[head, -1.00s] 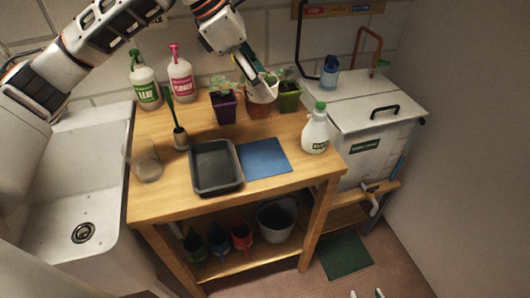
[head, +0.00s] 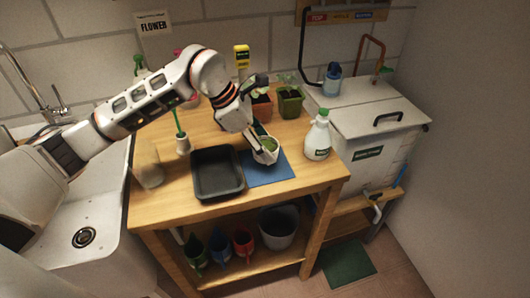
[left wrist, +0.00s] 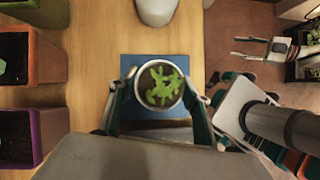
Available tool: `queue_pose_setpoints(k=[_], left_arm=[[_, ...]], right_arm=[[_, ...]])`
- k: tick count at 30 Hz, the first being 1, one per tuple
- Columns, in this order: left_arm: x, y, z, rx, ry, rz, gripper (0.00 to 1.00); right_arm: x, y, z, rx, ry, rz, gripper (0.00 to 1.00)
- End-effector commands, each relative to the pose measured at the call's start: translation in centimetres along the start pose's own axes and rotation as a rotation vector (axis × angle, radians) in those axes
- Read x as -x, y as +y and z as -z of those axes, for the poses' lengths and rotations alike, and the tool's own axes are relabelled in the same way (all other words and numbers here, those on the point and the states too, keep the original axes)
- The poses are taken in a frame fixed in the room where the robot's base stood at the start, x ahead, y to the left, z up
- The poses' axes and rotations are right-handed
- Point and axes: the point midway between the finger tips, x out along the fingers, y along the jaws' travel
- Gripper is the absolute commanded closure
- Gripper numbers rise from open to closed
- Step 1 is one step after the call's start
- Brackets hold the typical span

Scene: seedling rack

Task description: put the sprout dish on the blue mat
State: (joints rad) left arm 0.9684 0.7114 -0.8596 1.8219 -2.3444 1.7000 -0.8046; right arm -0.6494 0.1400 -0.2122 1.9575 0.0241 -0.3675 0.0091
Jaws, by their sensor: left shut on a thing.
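The sprout dish (head: 267,152) is a small pale round dish with green sprouts. My left gripper (head: 258,143) is shut on it, with a finger on each side in the left wrist view. The blue mat (head: 268,175) lies flat on the wooden bench. The dish (left wrist: 160,88) is over the middle of the mat (left wrist: 160,62) in the left wrist view. I cannot tell whether it touches the mat. My right gripper (left wrist: 235,47) shows at the right of the left wrist view, empty, its two fingers apart. It is out of the head view.
Potted seedlings, including a green pot (head: 290,104) and a terracotta pot (head: 262,108), stand behind.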

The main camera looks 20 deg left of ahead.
Motion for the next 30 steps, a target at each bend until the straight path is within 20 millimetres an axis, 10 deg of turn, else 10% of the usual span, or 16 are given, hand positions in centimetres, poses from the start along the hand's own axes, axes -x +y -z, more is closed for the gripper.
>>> queue_pose_setpoints(k=[17, 18, 19, 30], left_arm=[[-2.8, 0.0, 1.6, 0.0, 0.001, 0.001, 0.76], [-2.8, 0.0, 1.6, 0.001, 0.001, 0.001, 0.45], [-2.7, 0.0, 1.6, 0.001, 0.001, 0.001, 0.37], [-2.6, 0.0, 1.5, 0.0, 0.001, 0.001, 0.36]], right_arm=[[-0.1, 0.0, 0.2, 0.0, 0.006, -0.001, 0.6], [-0.1, 0.0, 0.2, 0.0, 0.006, -0.001, 0.6], [-0.1, 0.0, 0.2, 0.0, 0.006, -0.001, 0.6], [-0.1, 0.0, 0.1, 0.0, 0.003, 0.0, 0.6]])
